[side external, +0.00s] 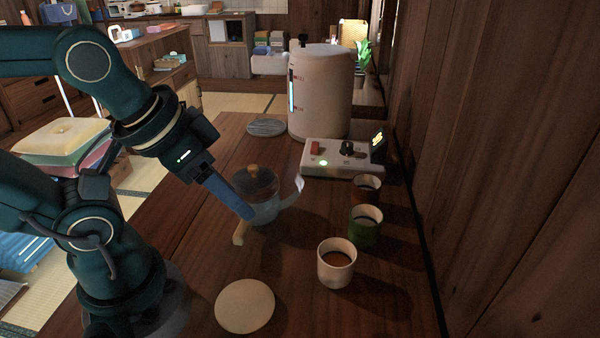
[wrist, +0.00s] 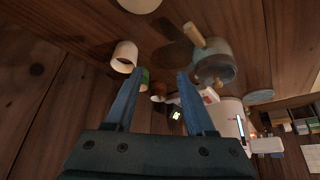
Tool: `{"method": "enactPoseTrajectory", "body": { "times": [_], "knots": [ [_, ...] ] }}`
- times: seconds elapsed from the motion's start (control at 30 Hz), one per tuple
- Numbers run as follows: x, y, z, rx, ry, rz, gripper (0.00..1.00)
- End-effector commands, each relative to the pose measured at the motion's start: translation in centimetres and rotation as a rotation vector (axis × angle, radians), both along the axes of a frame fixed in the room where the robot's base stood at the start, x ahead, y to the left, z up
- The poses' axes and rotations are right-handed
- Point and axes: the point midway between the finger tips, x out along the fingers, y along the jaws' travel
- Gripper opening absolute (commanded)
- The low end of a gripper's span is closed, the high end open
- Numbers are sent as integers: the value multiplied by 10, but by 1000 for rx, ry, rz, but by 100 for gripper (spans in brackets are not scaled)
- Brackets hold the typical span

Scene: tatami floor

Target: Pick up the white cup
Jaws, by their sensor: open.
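The white cup (side external: 337,266) stands upright on the wooden table at the front right, with dark contents or shade inside. In the wrist view the white cup (wrist: 124,58) lies just beyond and left of the left fingertip. My gripper (side external: 248,213) is open and empty, left of and behind the cup in the side view, with its blue fingers pointing down and right in front of the teapot. In the wrist view the fingers of my gripper (wrist: 160,74) are spread apart with nothing held between them.
A blue-grey teapot (side external: 267,207) with a wooden handle is close to my fingers. A green cup (side external: 366,231) and a brown cup (side external: 367,188) stand behind the white cup. A pale round disc (side external: 245,307) lies in front. A control box (side external: 340,160), tank (side external: 322,95) and wooden wall (side external: 510,150) bound the space.

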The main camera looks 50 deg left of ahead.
Motion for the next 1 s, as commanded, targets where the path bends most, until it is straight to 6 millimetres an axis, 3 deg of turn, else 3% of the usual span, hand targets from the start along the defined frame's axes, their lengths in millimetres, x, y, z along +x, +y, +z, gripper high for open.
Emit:
{"method": "enactPoseTrajectory", "body": {
  "times": [0.47, 0.5, 0.6, 0.63, 0.87, 1.0],
  "knots": [
    [0, 0, 0, 0, 0, 0, 55],
    [0, 0, 0, 0, 0, 0, 59],
    [0, 0, 0, 0, 0, 0, 97],
    [0, 0, 0, 0, 0, 0, 100],
    [0, 0, 1, 0, -1, 0, 100],
    [1, 0, 13, 0, -5, 0, 100]
  ]
}}
